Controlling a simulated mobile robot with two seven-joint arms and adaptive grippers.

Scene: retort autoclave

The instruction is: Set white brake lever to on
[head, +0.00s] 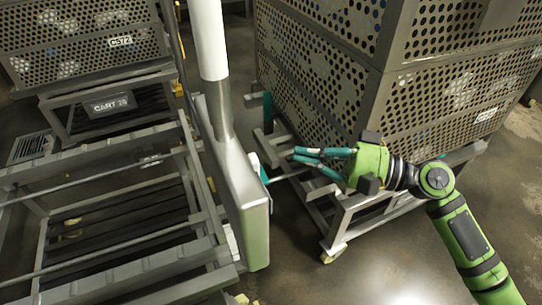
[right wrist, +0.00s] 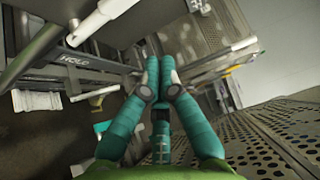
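A thick white cylindrical grip (head: 207,38) on a steel shaft rises from a long grey plate in the head view; it looks like the brake lever. A white bar (right wrist: 98,24) at the upper left of the right wrist view may be the same lever, near a "HOLD" label (right wrist: 75,60). No "on" mark is readable. My right gripper (head: 296,154) is right of and below the grip, apart from it. Its teal fingers have their tips together, with nothing seen between them; the right wrist view also shows this (right wrist: 160,62). My left gripper is not in view.
A perforated cage cart (head: 330,85) stands close behind my right gripper, its lower frame around the fingers. Another cage cart (head: 85,42) and slatted metal racks (head: 110,155) fill the left. Open floor (head: 390,275) lies at the lower right.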

